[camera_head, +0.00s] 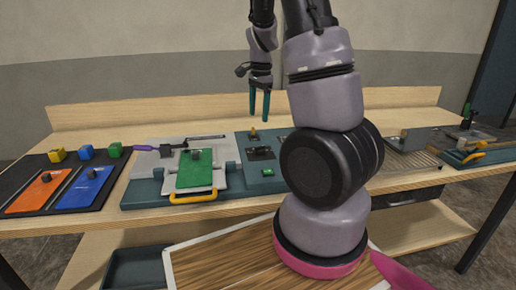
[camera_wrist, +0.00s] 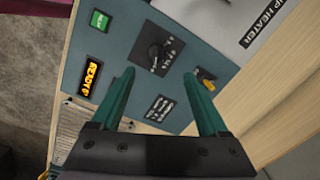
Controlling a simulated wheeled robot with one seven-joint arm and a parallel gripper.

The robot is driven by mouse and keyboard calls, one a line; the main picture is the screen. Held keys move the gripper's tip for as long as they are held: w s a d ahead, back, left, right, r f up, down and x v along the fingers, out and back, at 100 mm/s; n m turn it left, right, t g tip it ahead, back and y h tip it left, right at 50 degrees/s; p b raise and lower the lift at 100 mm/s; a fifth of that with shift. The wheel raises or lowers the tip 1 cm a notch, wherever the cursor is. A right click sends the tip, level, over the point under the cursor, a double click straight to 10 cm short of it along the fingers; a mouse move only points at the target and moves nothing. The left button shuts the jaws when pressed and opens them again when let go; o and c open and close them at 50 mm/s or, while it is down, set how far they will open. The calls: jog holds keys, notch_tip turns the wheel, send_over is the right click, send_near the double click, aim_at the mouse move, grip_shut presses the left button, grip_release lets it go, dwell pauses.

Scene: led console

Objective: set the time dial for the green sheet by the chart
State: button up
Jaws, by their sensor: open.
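The time dial (camera_wrist: 155,52) is a black knob on a teal console panel (camera_wrist: 125,48), with pale marks around it. It looks like a small dark shape in the head view (camera_head: 261,153). A dark plate with pale marks (camera_wrist: 160,107) may be the chart; its writing is too small to read. My gripper (camera_wrist: 159,74) is open and empty above the panel, its teal fingertips on either side of the dial's lower edge in the picture. In the head view my gripper (camera_head: 259,117) hangs above the console, apart from it. The green sheet (camera_head: 195,172) lies on the machine left of the panel.
A black tray (camera_head: 112,190) with orange and blue sheets lies left. More fixtures stand at right.

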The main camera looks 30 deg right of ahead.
aim_at(260, 150)
jog(key=shift+m, duration=0.3)
jog(key=f, duration=1.2)
jog(key=shift+d+f, duration=0.3)
jog(key=shift+f, duration=0.05)
grip_shut()
